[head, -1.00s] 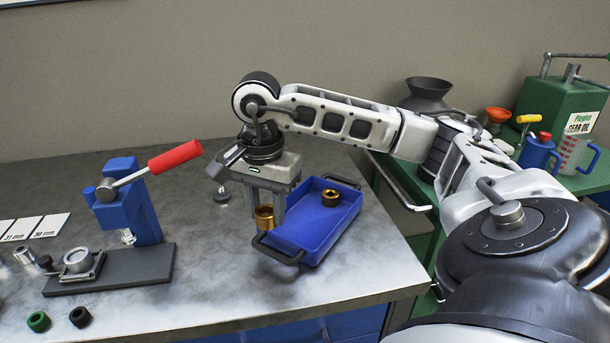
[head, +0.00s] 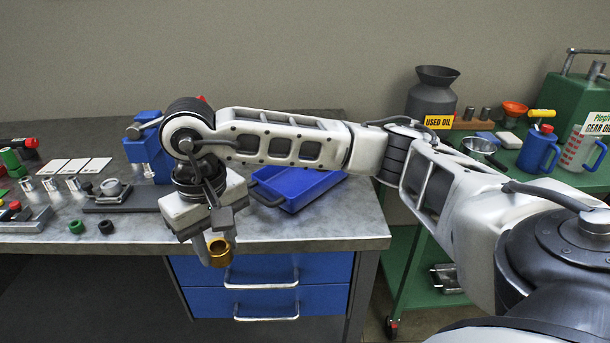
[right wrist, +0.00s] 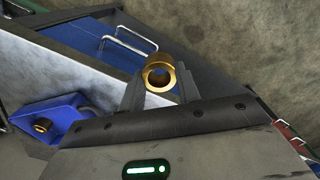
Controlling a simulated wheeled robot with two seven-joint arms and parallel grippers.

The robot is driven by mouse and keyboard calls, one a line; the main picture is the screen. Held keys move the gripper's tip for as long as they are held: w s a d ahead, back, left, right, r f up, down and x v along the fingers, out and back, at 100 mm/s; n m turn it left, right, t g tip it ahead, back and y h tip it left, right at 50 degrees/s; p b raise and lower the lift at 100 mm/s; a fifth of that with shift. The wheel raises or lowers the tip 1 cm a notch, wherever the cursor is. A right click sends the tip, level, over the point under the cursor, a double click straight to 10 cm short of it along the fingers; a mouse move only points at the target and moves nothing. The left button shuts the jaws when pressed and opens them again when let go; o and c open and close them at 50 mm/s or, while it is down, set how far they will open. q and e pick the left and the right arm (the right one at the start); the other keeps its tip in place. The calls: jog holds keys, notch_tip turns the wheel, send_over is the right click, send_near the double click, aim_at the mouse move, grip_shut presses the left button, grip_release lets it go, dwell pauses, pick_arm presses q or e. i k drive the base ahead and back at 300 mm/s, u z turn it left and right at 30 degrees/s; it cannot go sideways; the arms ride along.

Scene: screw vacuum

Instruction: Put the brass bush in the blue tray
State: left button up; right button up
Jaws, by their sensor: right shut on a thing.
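My right gripper (head: 216,247) is shut on a brass bush (head: 219,257), a hollow gold ring. It holds the bush in front of the bench's front edge, over the drawer fronts. In the right wrist view the bush (right wrist: 159,74) sits between the fingertips, its bore showing. The blue tray (head: 300,187) stands on the bench, behind and to the right of the gripper; my arm covers part of it. In the right wrist view the tray (right wrist: 68,112) is at the left, with another brass bush (right wrist: 43,125) inside. My left gripper is out of view.
A blue press (head: 150,155) stands on the bench behind my gripper, partly hidden. Green (head: 76,227) and black (head: 106,227) rings lie left. Blue drawers (head: 262,271) with bar handles are below the bench edge. A green cart with cans and jugs stands right.

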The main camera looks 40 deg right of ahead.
aim_at(288, 189)
jog(key=u, duration=1.75)
jog(key=k, duration=1.25)
jog(key=z, duration=1.6)
jog(key=i, duration=1)
jog(key=u, duration=0.05)
